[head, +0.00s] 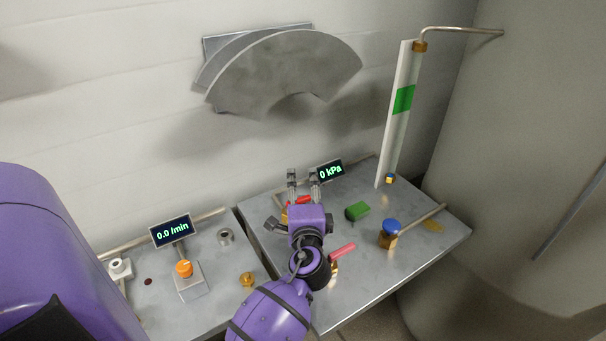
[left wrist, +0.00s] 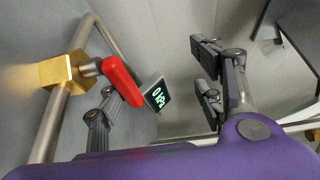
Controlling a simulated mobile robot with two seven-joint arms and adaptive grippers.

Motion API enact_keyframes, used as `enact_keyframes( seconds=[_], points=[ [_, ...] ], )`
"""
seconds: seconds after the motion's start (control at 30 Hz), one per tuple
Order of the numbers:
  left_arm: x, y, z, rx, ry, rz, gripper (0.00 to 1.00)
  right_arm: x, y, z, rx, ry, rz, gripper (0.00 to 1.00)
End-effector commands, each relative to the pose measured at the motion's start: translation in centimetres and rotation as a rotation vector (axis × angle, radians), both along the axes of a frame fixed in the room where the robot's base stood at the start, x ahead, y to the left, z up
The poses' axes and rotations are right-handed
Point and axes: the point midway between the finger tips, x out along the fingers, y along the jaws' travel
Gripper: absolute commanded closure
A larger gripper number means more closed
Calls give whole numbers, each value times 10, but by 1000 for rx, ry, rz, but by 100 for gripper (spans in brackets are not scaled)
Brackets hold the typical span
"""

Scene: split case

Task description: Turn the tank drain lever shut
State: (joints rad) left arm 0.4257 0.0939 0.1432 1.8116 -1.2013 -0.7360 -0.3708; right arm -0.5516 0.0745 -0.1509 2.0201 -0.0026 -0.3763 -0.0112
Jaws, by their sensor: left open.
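A red lever (head: 303,199) on a brass valve body sits at the back of the right-hand metal bench, partly hidden by my left gripper (head: 304,178). In the left wrist view the red lever (left wrist: 122,82) sticks out from its brass body (left wrist: 62,72) on a pipe, close to one finger. My left gripper is open, with nothing between its fingers; I cannot tell whether a finger touches the lever. A second, pinkish-red lever (head: 342,251) on brass stands nearer the front, right of my wrist. No label shows which one is the tank drain. My right gripper is out of view.
A "0 kPa" display (head: 330,171) stands behind the gripper. Right of it are a green block (head: 357,211), a blue-capped brass valve (head: 390,230) and a tall gauge (head: 402,105). An orange knob (head: 184,268) and "0.0 /min" display (head: 172,233) are on the left bench.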

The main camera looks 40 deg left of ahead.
Motion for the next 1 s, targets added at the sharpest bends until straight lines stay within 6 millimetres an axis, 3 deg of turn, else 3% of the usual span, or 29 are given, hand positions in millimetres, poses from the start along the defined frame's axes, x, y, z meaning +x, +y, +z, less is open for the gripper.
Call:
enact_keyframes(
  seconds=[0.03,0.2,0.33,0.57,0.6,1.0],
  points=[
    [4,0,38,25,-43,-2,54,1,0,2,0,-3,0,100],
    [5,1,64,32,-45,-2,24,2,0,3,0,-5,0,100],
    [5,1,73,34,-44,-4,21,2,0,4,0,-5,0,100],
    [6,1,76,36,-46,-5,21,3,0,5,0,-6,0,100],
    [6,4,42,15,18,-1,21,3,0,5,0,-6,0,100],
    [-13,-8,39,11,19,-3,32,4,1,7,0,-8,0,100]
  ],
)
